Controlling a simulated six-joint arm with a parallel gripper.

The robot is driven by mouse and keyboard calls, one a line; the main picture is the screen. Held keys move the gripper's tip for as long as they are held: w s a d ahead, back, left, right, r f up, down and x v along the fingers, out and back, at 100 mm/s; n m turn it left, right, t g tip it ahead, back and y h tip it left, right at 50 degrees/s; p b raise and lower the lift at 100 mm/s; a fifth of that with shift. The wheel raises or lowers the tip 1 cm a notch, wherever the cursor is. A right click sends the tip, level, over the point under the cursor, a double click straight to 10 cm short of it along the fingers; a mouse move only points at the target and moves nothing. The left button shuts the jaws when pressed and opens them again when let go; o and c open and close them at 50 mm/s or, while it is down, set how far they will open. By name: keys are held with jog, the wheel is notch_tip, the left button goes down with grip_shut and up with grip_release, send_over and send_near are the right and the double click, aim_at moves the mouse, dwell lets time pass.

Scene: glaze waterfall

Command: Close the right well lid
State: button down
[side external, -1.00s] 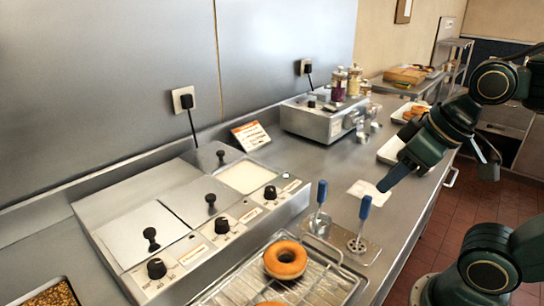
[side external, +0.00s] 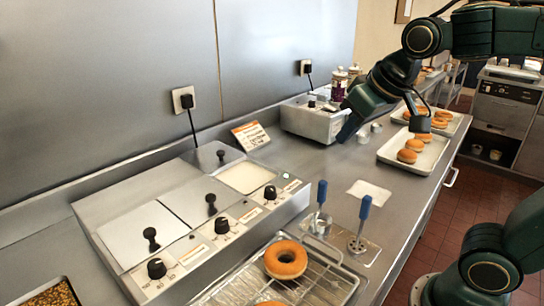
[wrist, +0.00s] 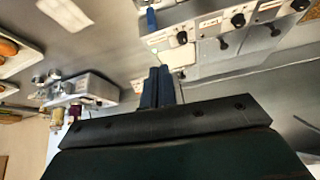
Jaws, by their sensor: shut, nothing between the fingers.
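The glaze warmer (side external: 195,262) stands on the steel counter with three wells in a row. The right well (side external: 245,177) is open and shows white glaze. Its right lid (side external: 212,156) is tilted up at the back edge, with a black knob on it. The middle lid (side external: 190,198) and left lid (side external: 137,236) lie flat. My gripper (side external: 345,134) is shut and empty, in the air to the right of the warmer, apart from the lid. In the wrist view, its blue fingers (wrist: 157,84) are together, with the warmer's control panel (wrist: 205,28) beyond.
A small label card (side external: 251,136) stands behind the right well. A grey machine (side external: 318,118) with jars is behind my gripper. Two blue-handled tools (side external: 363,215) stand in front right of the warmer. A doughnut (side external: 285,260) lies on a wire rack. Doughnut trays (side external: 425,160) are to the right.

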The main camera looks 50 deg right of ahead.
jog(key=w+m+h, duration=0.2)
jog(key=w, duration=1.7)
jog(key=w+a+f+m, duration=0.1)
jog(key=w+f, duration=0.2)
jog(key=w, duration=0.5)
jog(key=w+f+m+t+h, duration=0.1)
jog(key=w+f, duration=0.3)
jog(key=w, duration=0.4)
jog(key=shift+w+a, duration=0.4)
jog(key=shift+f, duration=0.1)
jog(key=x, duration=0.9)
jog(key=shift+w+d+f, duration=0.1)
jog(key=shift+w+d, duration=0.15)
jog(key=shift+w, duration=0.1)
jog(key=shift+s+a+f, duration=0.2)
jog(key=shift+s+a, duration=0.25)
jog(key=shift+s, duration=0.4)
jog(key=shift+s+a+f, duration=0.2)
jog(key=shift+s+a, duration=0.25)
jog(key=shift+s, duration=0.4)
jog(key=shift+s, duration=0.15)
